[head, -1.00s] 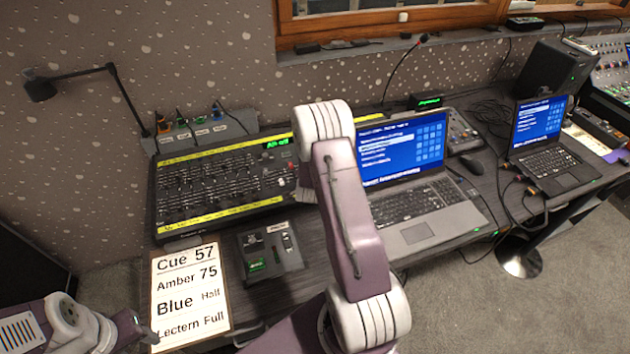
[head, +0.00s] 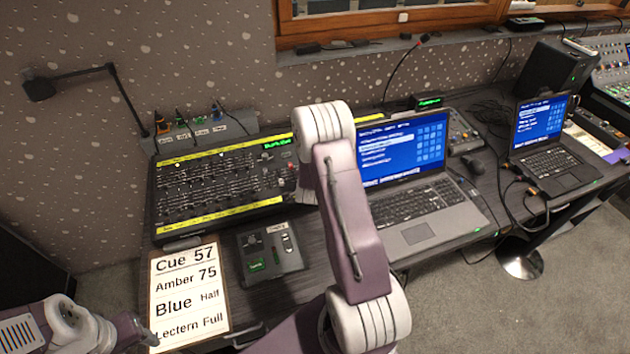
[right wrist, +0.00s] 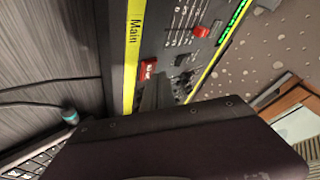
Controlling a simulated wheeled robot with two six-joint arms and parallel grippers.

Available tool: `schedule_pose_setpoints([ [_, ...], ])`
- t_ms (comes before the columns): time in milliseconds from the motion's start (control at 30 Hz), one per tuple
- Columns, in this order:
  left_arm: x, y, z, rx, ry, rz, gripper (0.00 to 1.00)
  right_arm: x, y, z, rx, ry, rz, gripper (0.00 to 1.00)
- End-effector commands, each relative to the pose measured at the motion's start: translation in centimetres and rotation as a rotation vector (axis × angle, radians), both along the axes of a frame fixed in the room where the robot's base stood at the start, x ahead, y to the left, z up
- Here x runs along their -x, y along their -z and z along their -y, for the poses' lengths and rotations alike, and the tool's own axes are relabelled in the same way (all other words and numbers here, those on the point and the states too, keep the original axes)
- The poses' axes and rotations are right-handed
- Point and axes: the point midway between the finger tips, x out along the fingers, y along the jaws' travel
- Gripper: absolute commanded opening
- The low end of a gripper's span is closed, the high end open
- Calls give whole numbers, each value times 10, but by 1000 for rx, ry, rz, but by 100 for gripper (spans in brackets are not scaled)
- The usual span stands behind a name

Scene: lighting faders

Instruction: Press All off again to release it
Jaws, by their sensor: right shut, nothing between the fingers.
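The lighting desk (head: 215,183) is a black fader board with yellow strips. Its green display (head: 276,144) shows text too blurred to read; it also shows in the right wrist view (right wrist: 233,20). In that view a red key (right wrist: 148,67) sits by the yellow "Main" strip and another red key (right wrist: 201,31) lies farther up. I cannot read which is All off. My right gripper (right wrist: 158,94) is shut and empty, its dark fingers close to the nearer red key; contact is unclear. In the head view my right arm hides it. My left gripper (head: 146,335) is at lower left, its fingers unclear.
A cue card (head: 185,295) and a small control box (head: 270,254) lie in front of the desk. An open laptop (head: 415,185) stands just right of my right arm. A desk lamp (head: 85,80) and a socket box (head: 205,132) are behind the desk.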

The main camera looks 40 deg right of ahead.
Motion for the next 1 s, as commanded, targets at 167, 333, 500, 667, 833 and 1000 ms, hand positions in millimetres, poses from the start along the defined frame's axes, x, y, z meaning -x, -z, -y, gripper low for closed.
schedule_pose_setpoints([
  [167, 0, -3, 0, 0, 0, 0, 48, 0, -4, 0, 0, 0, 0, 0],
  [333, 0, -4, 0, 0, 0, 0, 48, 0, -6, 0, 0, 0, 0, 0],
  [500, 0, -18, 0, 0, 0, 0, 48, 2, -24, 0, 0, 0, 0, 0],
  [667, 0, -34, 0, 0, 0, 0, 48, 3, -44, -1, 0, 0, 0, 0],
  [833, 0, -49, 0, 0, 0, 0, 48, 5, -64, -2, 0, 1, -1, 0],
  [1000, 0, -48, 0, 0, 0, 0, 48, 6, -64, -2, -1, 0, -1, 0],
])
